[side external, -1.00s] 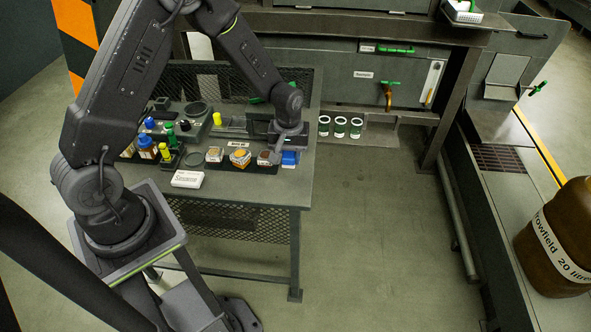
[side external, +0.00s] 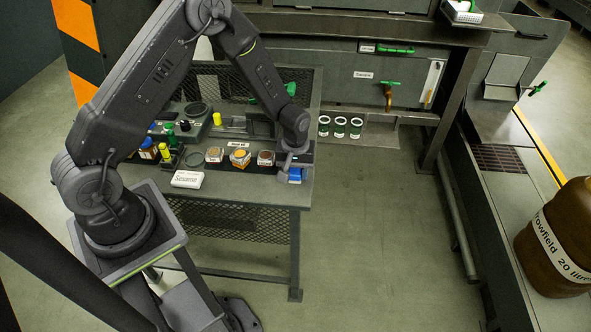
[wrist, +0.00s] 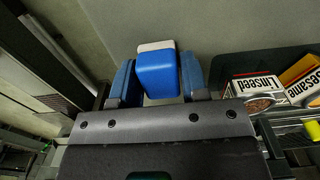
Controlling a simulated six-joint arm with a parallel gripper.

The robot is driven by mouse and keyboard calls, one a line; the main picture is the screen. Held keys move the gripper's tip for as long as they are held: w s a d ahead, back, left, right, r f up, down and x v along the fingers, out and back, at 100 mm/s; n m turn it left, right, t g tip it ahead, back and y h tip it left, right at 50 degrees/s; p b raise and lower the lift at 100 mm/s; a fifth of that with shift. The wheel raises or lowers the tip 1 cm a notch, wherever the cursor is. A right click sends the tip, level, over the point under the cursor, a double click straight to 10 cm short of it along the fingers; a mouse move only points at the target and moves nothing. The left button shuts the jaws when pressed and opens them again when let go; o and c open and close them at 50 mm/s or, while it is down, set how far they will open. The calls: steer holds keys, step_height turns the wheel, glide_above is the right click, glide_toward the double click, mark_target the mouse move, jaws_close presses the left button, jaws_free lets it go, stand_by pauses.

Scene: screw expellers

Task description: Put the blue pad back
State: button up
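The blue pad (wrist: 157,76) has a pale strip along its far edge. In the wrist view it sits between the two blue-sided fingers of my gripper (wrist: 158,82), close against both and slightly tilted. My gripper (side external: 294,166) appears shut on it. In the side view the blue of the pad and fingers (side external: 295,175) shows below the wrist, beside the right end of the dark jar tray, near the table's front right corner. I cannot tell whether the pad touches the tabletop.
The dark tray (wrist: 236,66) with the Linseed (wrist: 254,88) and Sesame (wrist: 300,78) jars lies right of my gripper in the wrist view. A white labelled box (side external: 187,179) sits at the table's front. Several bottles stand at left. Plain grey surface surrounds the pad.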

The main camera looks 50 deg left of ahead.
steer(key=o, duration=0.3)
steer(key=shift+o, duration=0.2)
step_height(320, 180, up, 12)
step_height(320, 180, up, 16)
steer(key=m+t, duration=0.3)
steer(key=m, duration=0.1)
glide_above(296, 170)
steer(key=s+d, duration=0.2)
steer(key=s, duration=0.6)
steer(key=s+d+r+m+t, duration=0.1)
steer(key=s+r+m, duration=0.1)
steer(key=s, duration=0.5)
steer(key=s+d+r+m+t, duration=0.1)
steer(key=s+r+m, duration=0.2)
steer(key=s, duration=0.3)
steer(key=shift+s+d+r+t, duration=0.2)
steer(key=shift+s+t, duration=0.1)
steer(key=shift+s, duration=0.1)
